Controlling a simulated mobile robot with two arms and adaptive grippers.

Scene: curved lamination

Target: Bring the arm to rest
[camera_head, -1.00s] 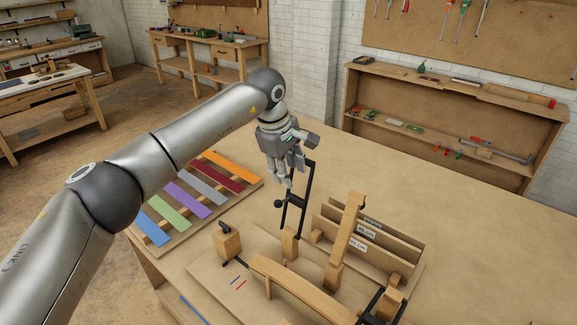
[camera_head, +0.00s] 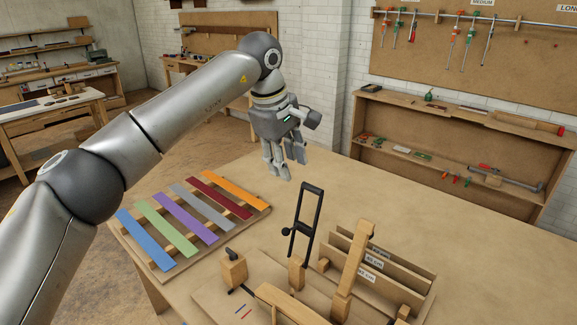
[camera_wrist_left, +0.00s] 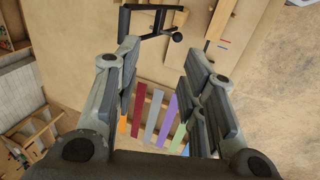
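My left gripper (camera_head: 284,170) hangs above the workbench in the head view, fingers pointing down, empty. In the left wrist view its fingers (camera_wrist_left: 162,85) stand wide apart with nothing between them; the coloured strips show beyond. A black clamp frame (camera_head: 306,222) stands upright on the bench, apart from and below the gripper. It also shows at the top of the left wrist view (camera_wrist_left: 150,22). My right gripper is not in view.
A rack of coloured strips (camera_head: 186,216) lies at the bench's left. A jig with wooden blocks (camera_head: 233,271) and a slotted holder (camera_head: 410,273) stand at the front. The bench top (camera_head: 400,205) behind them is clear. A shelf unit (camera_head: 455,143) stands at the back.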

